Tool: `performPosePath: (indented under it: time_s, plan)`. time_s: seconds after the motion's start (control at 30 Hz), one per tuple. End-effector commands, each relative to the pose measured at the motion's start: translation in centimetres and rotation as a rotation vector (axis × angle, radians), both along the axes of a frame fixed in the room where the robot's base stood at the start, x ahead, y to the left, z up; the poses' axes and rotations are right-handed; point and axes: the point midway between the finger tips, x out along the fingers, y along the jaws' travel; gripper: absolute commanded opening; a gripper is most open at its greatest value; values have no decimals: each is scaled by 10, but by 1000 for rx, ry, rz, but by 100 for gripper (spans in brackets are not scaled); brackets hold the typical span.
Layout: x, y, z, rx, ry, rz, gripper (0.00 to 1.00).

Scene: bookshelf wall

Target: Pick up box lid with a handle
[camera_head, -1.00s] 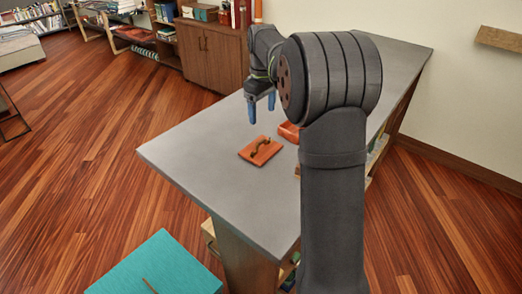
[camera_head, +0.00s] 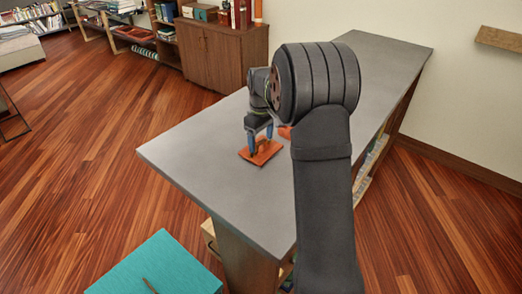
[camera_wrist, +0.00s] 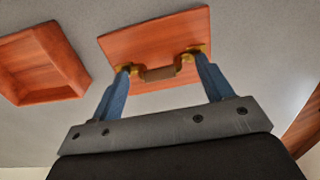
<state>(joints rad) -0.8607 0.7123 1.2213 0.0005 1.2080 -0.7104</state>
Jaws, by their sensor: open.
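The box lid (camera_head: 250,157) is a flat orange-brown wooden panel on the grey table top, partly hidden by my gripper in the head view. In the wrist view the lid (camera_wrist: 150,33) shows its brown handle (camera_wrist: 160,73) with brass-coloured mounts. My gripper (camera_head: 261,151) has blue fingers and is directly over the lid. In the wrist view my gripper (camera_wrist: 162,68) is open, with one finger near each end of the handle. I cannot tell whether the fingers touch it. An open wooden box (camera_wrist: 45,62) of the same colour stands beside the lid, mostly hidden in the head view.
The grey table (camera_head: 200,175) is clear in front of the lid and to its left. A teal-topped piece (camera_head: 160,265) stands on the floor at the front. A brown cabinet (camera_head: 225,55) is behind the table.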

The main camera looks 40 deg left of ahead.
Motion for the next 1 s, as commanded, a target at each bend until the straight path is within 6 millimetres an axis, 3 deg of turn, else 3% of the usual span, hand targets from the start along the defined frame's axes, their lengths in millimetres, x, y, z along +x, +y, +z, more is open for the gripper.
performPosePath:
  time_s: [0.1, 0.47, 0.77, 1.0]
  plan:
    - [0, 0, 0, 0, 0, 0, 73]
    - [0, 0, 1, 0, 0, 0, 4]
    - [1, 0, 7, 3, -2, 0, 3]
    - [1, 1, 52, 4, -4, 0, 3]
